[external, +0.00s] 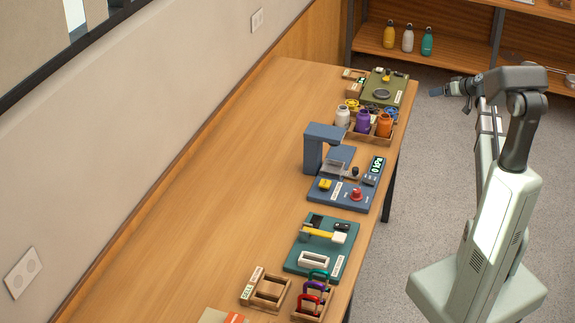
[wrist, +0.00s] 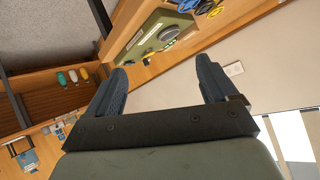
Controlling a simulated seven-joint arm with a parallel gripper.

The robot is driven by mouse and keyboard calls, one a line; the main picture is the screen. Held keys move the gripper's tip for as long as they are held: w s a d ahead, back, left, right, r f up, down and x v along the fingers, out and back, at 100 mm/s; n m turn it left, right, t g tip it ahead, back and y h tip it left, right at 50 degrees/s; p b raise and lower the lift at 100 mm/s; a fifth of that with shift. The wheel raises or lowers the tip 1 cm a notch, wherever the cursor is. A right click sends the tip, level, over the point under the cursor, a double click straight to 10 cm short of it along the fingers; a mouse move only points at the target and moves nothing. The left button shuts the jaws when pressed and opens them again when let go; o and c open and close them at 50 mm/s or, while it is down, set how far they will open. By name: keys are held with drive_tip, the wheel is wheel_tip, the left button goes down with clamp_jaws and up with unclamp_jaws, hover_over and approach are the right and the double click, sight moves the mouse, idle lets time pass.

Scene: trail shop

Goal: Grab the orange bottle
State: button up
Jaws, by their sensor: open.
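My gripper (external: 437,92) is in the air to the right of the table, apart from the orange bottle. In the wrist view my gripper (wrist: 165,80) is open and nothing is between its fingers.
A green station (external: 389,87) stands at the table's far end. A blue press-like station (external: 316,148) stands nearer. The table's left side is clear. Yellow, white and teal bottles (external: 408,39) stand on a back shelf.

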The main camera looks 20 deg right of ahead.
drive_tip(key=a+r+n+g, duration=0.1)
drive_tip(key=a+r+n, duration=0.15)
drive_tip(key=a, duration=0.25)
drive_tip(key=n+g, duration=0.5)
approach(387, 117)
drive_tip(key=f, duration=0.1)
drive_tip(key=x, duration=0.8)
drive_tip(key=shift+w+a, duration=0.15)
drive_tip(key=shift+w, duration=0.2)
drive_tip(key=shift+d+x, duration=0.15)
drive_tip(key=shift+x, duration=1.2)
drive_tip(key=shift+d+x, duration=0.1)
drive_tip(key=shift+x, duration=1.25)
drive_tip(key=shift+s+f, duration=0.1)
drive_tip(key=shift+s, duration=0.05)
drive_tip(key=c, duration=1.2)
